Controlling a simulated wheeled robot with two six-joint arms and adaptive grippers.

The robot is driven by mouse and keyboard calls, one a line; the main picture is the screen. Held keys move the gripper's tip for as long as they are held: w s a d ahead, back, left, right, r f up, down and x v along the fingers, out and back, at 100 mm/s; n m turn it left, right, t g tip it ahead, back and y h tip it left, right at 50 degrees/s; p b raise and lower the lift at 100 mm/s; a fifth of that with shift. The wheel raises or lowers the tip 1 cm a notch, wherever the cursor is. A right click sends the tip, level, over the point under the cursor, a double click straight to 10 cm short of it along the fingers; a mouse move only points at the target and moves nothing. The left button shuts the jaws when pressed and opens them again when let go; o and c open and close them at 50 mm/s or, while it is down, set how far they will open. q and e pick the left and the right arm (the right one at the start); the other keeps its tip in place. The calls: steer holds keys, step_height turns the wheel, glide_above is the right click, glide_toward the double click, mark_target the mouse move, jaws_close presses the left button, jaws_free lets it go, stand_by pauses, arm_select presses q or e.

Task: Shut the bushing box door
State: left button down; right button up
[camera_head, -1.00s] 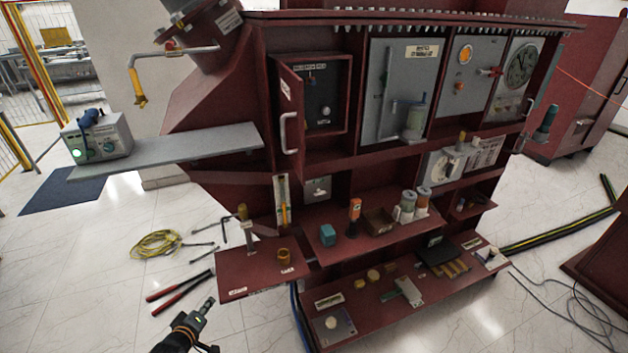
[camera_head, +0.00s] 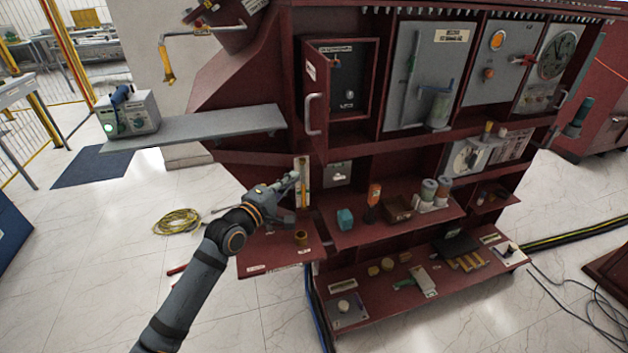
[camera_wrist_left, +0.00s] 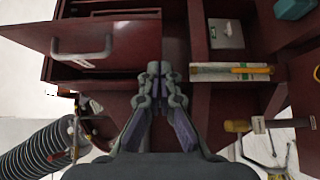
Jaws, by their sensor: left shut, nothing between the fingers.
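The bushing box door (camera_head: 316,100) is a dark red panel with a grey bar handle (camera_head: 313,115). It stands open, swung out toward me on the left side of its compartment. In the left wrist view the door (camera_wrist_left: 40,38) and its handle (camera_wrist_left: 84,52) are at the upper left. My left gripper (camera_head: 292,180) is shut and empty, below the door and apart from it, in front of the lower shelves. In the left wrist view my left gripper (camera_wrist_left: 153,72) points up the picture, to the right of the handle. My right gripper is not in view.
A grey side shelf (camera_head: 210,128) carries a grey device (camera_head: 132,112) at the left. Lower red shelves hold a teal block (camera_head: 345,219), jars and tools. A yellow cable coil (camera_head: 178,221) lies on the floor. The space in front of the door's handle looks clear.

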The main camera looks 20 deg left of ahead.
mark_target(321, 160)
arm_select(q)
steer(key=w+d, duration=0.2)
steer(key=w, duration=0.1)
steer(key=w+d+p, duration=0.1)
steer(key=w, duration=0.1)
steer(key=shift+d+r, duration=0.15)
steer(key=shift+d, duration=0.05)
steer(key=shift+w+d, duration=0.3)
steer(key=shift+d, duration=0.3)
